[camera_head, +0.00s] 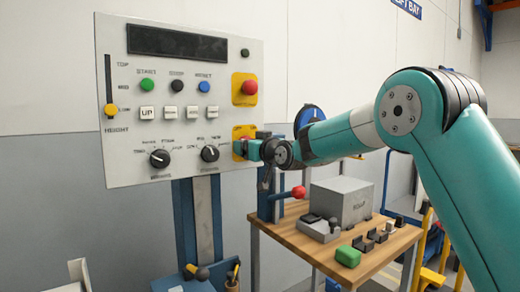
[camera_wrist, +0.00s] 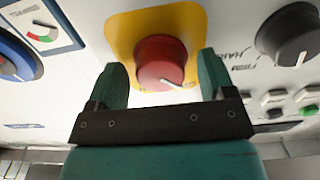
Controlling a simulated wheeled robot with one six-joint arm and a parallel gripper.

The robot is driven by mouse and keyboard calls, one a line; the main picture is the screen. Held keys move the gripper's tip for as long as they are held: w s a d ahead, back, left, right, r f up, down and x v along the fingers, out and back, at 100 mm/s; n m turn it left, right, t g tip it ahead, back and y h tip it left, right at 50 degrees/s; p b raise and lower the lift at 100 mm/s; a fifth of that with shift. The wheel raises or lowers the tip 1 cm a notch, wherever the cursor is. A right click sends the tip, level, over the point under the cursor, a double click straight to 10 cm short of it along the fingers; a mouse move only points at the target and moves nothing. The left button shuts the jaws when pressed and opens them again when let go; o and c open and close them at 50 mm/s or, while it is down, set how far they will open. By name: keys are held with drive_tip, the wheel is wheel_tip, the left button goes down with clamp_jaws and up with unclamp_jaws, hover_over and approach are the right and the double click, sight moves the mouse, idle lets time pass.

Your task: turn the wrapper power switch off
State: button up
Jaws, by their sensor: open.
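The wrapper power switch is a red rotary knob (camera_wrist: 160,58) with a white pointer mark, on a yellow plate (camera_wrist: 127,25) in the wrist view. The mark points toward the lower right of that picture. In the head view the yellow plate (camera_head: 240,131) is at the panel's lower right, and my gripper hides most of the knob. My gripper (camera_wrist: 163,75) is open, with one green finger on each side of the knob. Small gaps seem to show between fingers and knob; I cannot tell whether either touches. In the head view my gripper (camera_head: 245,148) is close against the panel.
The grey control panel (camera_head: 135,80) has a red stop button (camera_head: 249,87) above the switch and a black selector knob (camera_head: 209,153) to its left. A wooden table (camera_head: 300,240) with a grey box (camera_head: 342,200) and small parts stands below my arm.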

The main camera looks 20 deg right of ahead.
drive_tip(key=b+v, duration=0.3)
drive_tip(key=v, duration=1.4)
drive_tip(key=shift+b, duration=0.35)
drive_tip(key=shift+s, duration=0.1)
drive_tip(key=s+a+f+n+g+y, duration=0.1)
drive_tip(key=s+a+f+n+g, duration=0.1)
drive_tip(key=s+a+f+g, duration=0.95)
drive_tip(key=s+d+f+n+g+h, duration=0.1)
drive_tip(key=s+f+g, duration=0.25)
drive_tip(key=s, duration=0.75)
drive_tip(key=s+d+f+g+h, duration=0.15)
drive_tip(key=s+f, duration=0.35)
drive_tip(key=s, duration=0.7)
wheel_tip(320, 180, up, 13)
drive_tip(key=w+p, duration=0.1)
drive_tip(key=p, duration=1.2)
drive_tip(key=shift+a+r+g+p, duration=0.2)
drive_tip(key=shift+a+g+p, duration=0.1)
drive_tip(key=shift+a+g, duration=0.1)
